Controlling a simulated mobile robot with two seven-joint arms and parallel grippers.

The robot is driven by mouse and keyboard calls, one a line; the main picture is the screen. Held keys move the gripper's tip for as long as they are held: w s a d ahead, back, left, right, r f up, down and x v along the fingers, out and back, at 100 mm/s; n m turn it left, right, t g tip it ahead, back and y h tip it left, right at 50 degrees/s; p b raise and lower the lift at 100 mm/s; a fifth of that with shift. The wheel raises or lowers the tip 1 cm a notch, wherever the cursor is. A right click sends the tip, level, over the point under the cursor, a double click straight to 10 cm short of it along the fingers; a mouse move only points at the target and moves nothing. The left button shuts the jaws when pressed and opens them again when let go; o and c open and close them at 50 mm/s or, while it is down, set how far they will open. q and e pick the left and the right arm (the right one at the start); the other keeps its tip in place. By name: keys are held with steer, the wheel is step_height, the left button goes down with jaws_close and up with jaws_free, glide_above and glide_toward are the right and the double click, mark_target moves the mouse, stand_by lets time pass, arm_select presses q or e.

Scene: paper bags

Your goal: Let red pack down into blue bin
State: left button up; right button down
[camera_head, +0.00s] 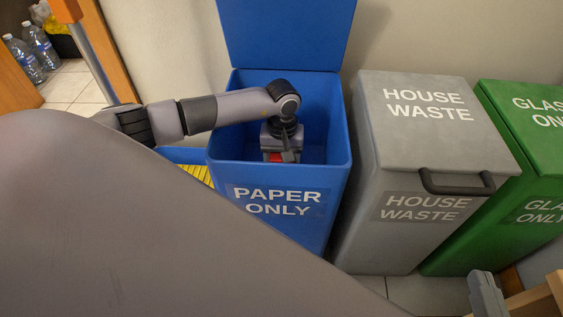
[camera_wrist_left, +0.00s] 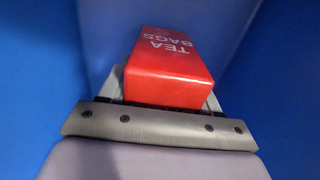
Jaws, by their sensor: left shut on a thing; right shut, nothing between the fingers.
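The red pack (camera_wrist_left: 168,72), a box marked "TEA BAGS", is between the fingers of my left gripper (camera_wrist_left: 165,98) in the left wrist view. In the head view my left gripper (camera_head: 283,150) is shut on it inside the open blue bin (camera_head: 268,227), marked "PAPER ONLY". Only a small red patch of the pack (camera_head: 275,156) shows there, below the wrist. Blue walls surround the pack in the wrist view. I cannot tell how far it is above the bin floor. My right gripper (camera_head: 487,295) is shut and empty at the bottom right, partly cut off.
The blue lid (camera_head: 285,35) stands raised at the back. A closed grey bin (camera_head: 425,150) marked "HOUSE WASTE" and a green bin (camera_head: 530,125) stand to the right. Plastic bottles (camera_head: 30,52) stand far left. A wooden piece (camera_head: 540,298) is beside my right gripper.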

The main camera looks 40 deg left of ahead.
arm_select(q)
steer(key=shift+f, duration=0.5)
stand_by(0.3)
steer(key=o, duration=1.1)
step_height(320, 180, up, 6)
steer(key=p, duration=0.3)
steer(key=shift+r, duration=0.6)
arm_select(e)
steer(key=shift+w+a+f+m+g+y, duration=0.15)
steer(key=shift+a+m+g, duration=0.1)
steer(key=shift+a+g, duration=0.15)
steer(key=shift+w+a+m+g+y, duration=0.15)
steer(key=shift+a+m+g, duration=0.15)
steer(key=shift+a, duration=0.1)
